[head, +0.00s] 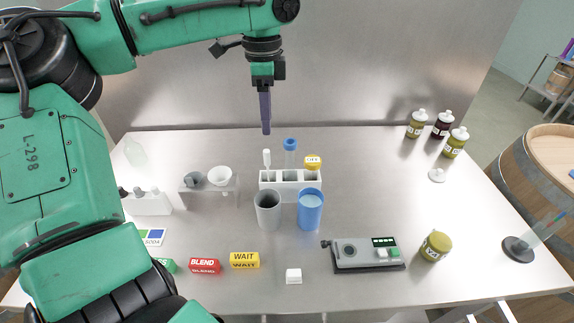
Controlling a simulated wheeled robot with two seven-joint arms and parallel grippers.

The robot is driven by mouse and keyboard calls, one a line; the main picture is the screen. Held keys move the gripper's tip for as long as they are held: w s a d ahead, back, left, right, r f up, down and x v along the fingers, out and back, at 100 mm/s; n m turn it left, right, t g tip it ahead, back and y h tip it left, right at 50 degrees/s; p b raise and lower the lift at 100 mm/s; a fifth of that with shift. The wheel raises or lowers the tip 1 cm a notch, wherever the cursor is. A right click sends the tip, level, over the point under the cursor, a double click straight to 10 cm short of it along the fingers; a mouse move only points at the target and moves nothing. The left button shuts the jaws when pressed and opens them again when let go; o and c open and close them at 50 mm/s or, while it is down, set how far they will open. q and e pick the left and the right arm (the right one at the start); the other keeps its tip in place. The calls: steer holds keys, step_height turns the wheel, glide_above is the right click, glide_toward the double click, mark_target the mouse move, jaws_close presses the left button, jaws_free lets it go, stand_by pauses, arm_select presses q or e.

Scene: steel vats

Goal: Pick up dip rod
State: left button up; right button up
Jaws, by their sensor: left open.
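A slim white rod with a thicker top (267,159), which looks like the dip rod, stands upright in the left part of a small white rack (289,186) at the middle of the table. Its lower end is hidden by the rack and the grey cup. My left gripper (266,129) points straight down above and behind the rod top, apart from it in the picture. Its fingers are seen edge-on, and nothing shows between them. It is open. My right gripper is not in view.
A blue-capped tube (290,152) and a yellow-capped vial (313,163) share the rack. A grey cup (267,211) and a blue cup (310,209) stand before it. A stand with funnels (209,189) is left, a tester (367,254) front right.

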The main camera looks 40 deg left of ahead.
mark_target(267, 165)
arm_select(q)
steer(key=shift+s+f, duration=0.2)
steer(key=shift+f, duration=0.2)
step_height(267, 165, down, 14)
steer(key=shift+s+a+r+p, duration=0.15)
steer(key=shift+r+p, duration=0.05)
steer(key=shift+p, duration=0.9)
steer(key=shift+f, duration=0.15)
jaws_close()
